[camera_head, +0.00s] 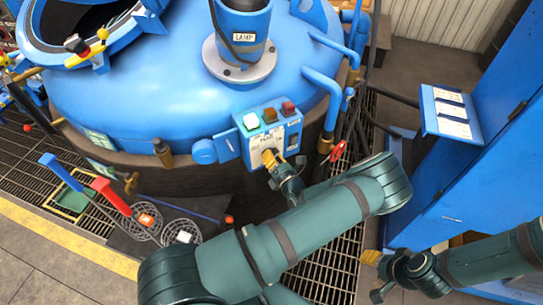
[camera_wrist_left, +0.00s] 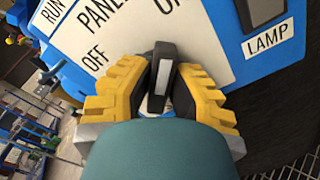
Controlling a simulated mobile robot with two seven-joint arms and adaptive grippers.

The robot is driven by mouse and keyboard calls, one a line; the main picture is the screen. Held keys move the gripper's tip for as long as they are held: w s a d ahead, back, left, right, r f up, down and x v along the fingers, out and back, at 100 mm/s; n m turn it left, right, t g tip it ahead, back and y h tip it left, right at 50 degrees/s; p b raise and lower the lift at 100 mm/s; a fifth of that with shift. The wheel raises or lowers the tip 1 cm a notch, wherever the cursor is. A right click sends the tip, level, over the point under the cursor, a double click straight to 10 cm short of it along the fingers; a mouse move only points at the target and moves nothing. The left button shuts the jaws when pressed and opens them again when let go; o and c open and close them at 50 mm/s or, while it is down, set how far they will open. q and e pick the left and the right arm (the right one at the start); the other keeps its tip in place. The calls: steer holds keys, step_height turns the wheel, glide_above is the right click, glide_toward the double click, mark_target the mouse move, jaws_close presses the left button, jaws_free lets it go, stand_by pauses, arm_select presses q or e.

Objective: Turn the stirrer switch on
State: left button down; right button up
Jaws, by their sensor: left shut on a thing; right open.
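The blue control box (camera_head: 286,140) is fixed to the side of the big blue vessel. Its white front plate carries the words PANEL and OFF, and a cut-off word starting with O. My left gripper (camera_head: 270,160) is at this plate. In the left wrist view its yellow fingers (camera_wrist_left: 163,95) are shut on a black switch knob (camera_wrist_left: 165,60) with a grey stripe. I cannot read the word STIRRER anywhere. My right gripper (camera_head: 373,272) is open and empty, low at the right, away from the box.
A blue cabinet (camera_head: 480,180) stands at the right, with dark grating floor between.

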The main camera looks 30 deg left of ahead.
arm_select(q)
steer(key=shift+r, duration=0.1)
stand_by(0.3)
steer(key=c, duration=0.9)
jaws_free()
steer(key=v, duration=1.2)
